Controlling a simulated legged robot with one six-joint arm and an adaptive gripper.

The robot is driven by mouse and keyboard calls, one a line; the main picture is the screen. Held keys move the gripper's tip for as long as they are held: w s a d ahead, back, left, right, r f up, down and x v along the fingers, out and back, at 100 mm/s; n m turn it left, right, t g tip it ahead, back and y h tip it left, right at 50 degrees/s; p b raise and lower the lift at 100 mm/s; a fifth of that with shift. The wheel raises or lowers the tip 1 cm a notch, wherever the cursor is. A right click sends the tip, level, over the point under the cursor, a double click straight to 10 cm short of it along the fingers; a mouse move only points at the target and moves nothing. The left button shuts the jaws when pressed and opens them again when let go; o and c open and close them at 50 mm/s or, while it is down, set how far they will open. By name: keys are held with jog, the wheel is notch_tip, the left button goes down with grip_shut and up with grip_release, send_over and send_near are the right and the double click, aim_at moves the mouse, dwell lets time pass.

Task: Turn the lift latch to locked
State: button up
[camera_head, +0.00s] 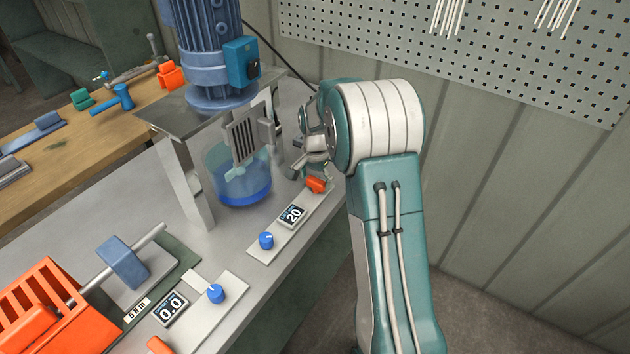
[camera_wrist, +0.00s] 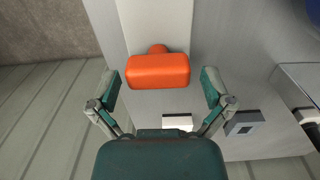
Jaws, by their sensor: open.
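An orange T-shaped handle (camera_head: 316,184), which I take to be the lift latch, sits at the far end of a pale panel beside the mixer. In the wrist view the orange handle (camera_wrist: 158,71) lies crosswise between my fingers, with a round orange stub behind it. My gripper (camera_wrist: 160,76) is open, one finger at each end of the handle, with a gap on both sides. In the head view my gripper (camera_head: 308,167) is just above and behind the handle, partly hidden by my arm. Any lock marking is unreadable.
The panel also carries a display reading 20 (camera_head: 292,215) and a blue knob (camera_head: 266,240). The mixer's blue motor (camera_head: 208,50) and clear vessel (camera_head: 240,178) stand close to the left of my gripper. A small grey block (camera_wrist: 243,123) shows right of my gripper.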

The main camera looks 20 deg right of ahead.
aim_at(315, 180)
notch_tip(315, 180, up, 12)
jog(key=shift+f, duration=0.2)
dwell(0.4)
jog(key=s+a+r+n+t, duration=0.1)
jog(key=s+a+r+n, duration=0.3)
jog(key=s, duration=0.3)
jog(key=s+a+r+n+t, duration=0.2)
jog(key=s+a+r, duration=0.1)
jog(key=s+r, duration=0.35)
jog(key=s+a+f+n+t, duration=0.1)
jog(key=s+a+n, duration=0.1)
jog(key=s, duration=0.6)
jog(key=s+a+f+n+t, duration=0.1)
jog(key=s+a+n, duration=0.1)
jog(key=s, duration=0.6)
jog(key=shift+s+n+t, duration=0.3)
jog(key=shift+s+n, duration=0.05)
jog(key=shift+n, duration=0.35)
